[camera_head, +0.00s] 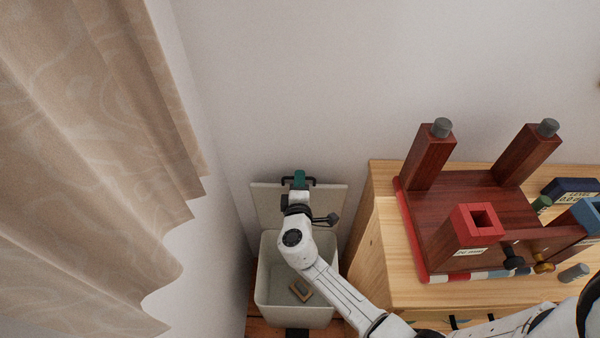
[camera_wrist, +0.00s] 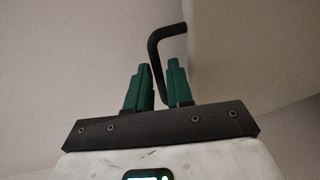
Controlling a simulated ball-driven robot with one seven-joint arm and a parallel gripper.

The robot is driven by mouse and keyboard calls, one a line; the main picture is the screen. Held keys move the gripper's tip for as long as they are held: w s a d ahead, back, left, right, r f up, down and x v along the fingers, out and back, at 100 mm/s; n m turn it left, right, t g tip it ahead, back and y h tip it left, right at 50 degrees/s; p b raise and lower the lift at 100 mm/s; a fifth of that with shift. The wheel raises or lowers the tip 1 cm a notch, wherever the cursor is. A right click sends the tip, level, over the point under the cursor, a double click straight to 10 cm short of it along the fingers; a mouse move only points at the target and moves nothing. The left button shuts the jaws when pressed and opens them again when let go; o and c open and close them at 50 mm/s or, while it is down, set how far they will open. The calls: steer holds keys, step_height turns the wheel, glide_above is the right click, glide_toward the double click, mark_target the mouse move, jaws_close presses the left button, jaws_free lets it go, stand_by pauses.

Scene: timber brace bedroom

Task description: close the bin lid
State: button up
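The bin (camera_head: 262,290) is a pale grey open-topped box at the lower middle of the head view. Its lid (camera_head: 268,203) stands raised against the wall at the back of the bin, and its pale face also shows in the wrist view (camera_wrist: 240,50). A black bar handle (camera_head: 284,181) is at the lid's top edge; it also shows in the wrist view (camera_wrist: 155,55). My gripper (camera_head: 300,178) is at the handle. The bar's lower end is hidden behind my gripper.
A small brownish block (camera_head: 301,290) lies inside the bin. A wooden cabinet (camera_head: 372,240) stands close at right, bearing a dark red wooden frame (camera_head: 480,210) and small items. A beige curtain (camera_head: 90,150) hangs at left. The wall is close behind the lid.

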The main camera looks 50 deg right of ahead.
steer(key=x, duration=0.3)
steer(key=shift+w+d, duration=0.1)
steer(key=shift+d, duration=0.1)
steer(key=shift+c, duration=0.5)
jaws_close()
